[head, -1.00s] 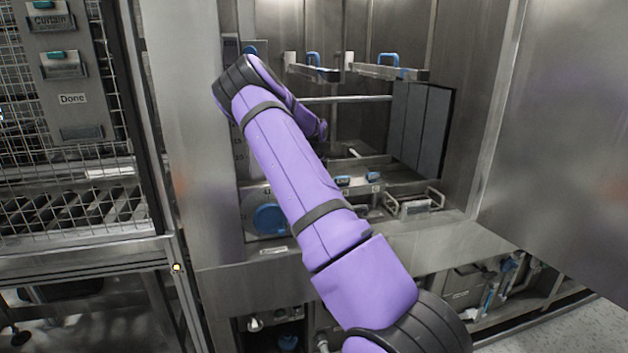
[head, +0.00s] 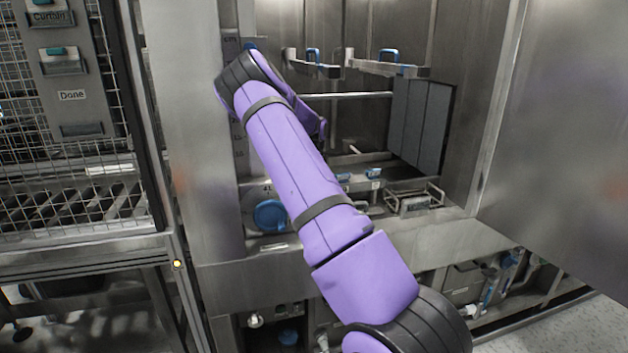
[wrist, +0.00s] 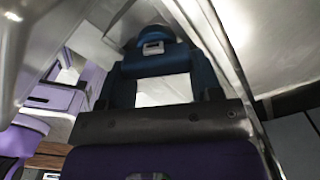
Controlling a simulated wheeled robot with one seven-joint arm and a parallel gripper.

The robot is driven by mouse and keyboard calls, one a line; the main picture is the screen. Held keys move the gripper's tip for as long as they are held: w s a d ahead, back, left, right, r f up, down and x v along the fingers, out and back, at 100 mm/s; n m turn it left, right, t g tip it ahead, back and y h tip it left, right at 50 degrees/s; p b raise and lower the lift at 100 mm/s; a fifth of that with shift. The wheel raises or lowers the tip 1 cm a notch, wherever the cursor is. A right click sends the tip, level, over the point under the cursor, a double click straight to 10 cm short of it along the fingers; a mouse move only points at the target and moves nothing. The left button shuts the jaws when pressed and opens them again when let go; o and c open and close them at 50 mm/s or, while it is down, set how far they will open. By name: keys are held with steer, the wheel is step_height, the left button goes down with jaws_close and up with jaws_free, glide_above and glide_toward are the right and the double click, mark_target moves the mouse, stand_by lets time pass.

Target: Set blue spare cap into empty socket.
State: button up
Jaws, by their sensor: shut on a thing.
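In the wrist view my gripper (wrist: 158,68) points away from the camera, its dark fingers on either side of a bright gap. It is shut on a dark blue piece with a small pale mark at the far end, which looks like the blue spare cap (wrist: 155,32). In the head view my purple arm reaches into the steel bay and hides the gripper and the held piece. Small blue pieces (head: 373,172) sit on the ledge right of the arm. I cannot make out the empty socket for sure.
A large blue disc (head: 270,215) is on the panel left of my arm. A wire-handled tray (head: 413,200) sits at the ledge's right. A mesh cage (head: 60,130) stands left; a steel panel (head: 560,130) bounds the right.

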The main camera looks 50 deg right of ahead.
stand_by(0.4)
steer(key=o, duration=1.1)
steer(key=shift+c, duration=0.2)
steer(key=shift+r, duration=3.75)
steer(key=shift+s, duration=0.1)
